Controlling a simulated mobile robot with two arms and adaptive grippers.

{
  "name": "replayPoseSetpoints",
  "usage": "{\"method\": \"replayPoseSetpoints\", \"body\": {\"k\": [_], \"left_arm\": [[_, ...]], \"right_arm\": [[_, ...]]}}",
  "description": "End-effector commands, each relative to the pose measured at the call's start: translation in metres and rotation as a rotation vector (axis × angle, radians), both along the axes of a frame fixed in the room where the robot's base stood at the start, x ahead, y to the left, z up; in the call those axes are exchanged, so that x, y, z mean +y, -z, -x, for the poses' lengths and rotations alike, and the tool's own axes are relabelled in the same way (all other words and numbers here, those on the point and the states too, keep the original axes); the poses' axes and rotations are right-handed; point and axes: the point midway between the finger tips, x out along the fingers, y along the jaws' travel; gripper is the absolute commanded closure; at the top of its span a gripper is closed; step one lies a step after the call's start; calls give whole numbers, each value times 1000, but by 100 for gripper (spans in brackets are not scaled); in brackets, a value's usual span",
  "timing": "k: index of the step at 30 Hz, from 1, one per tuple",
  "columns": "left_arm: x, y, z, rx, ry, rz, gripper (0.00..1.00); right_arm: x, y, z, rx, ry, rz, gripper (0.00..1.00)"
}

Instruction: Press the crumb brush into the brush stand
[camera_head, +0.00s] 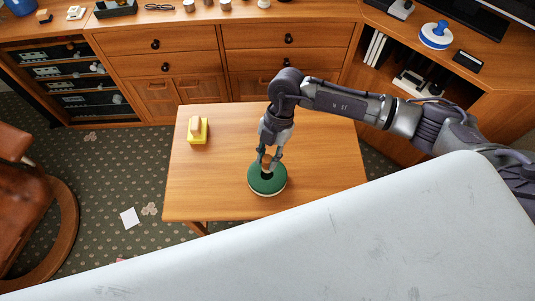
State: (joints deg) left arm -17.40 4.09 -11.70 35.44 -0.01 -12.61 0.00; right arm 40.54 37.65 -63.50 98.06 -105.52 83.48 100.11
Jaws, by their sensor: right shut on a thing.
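A round dark green base with a pale rim, which looks like the brush stand (267,183), sits on the wooden table near its front edge. My right gripper (268,162) points down over its middle. It is shut on a small brown upright piece, which looks like the crumb brush (267,172). The fingers hide much of this piece, and I cannot tell how deep it sits in the green base. My left gripper is not in view.
The low wooden table (325,150) is mostly clear. A yellow block with a tan top (198,130) stands at its back left. A drawer cabinet (185,40) is behind. A blue and white round object (436,36) stands on the right cabinet. A brown chair (25,190) is at left.

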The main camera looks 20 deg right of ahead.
Motion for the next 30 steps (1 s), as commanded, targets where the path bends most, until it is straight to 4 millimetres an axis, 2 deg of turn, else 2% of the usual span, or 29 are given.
{"method": "replayPoseSetpoints", "body": {"k": [3,9,30], "left_arm": [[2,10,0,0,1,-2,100],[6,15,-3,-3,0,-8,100],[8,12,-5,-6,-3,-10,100]], "right_arm": [[0,15,0,0,1,0,100],[0,24,0,-1,0,-1,100],[0,23,0,0,0,0,100]]}}
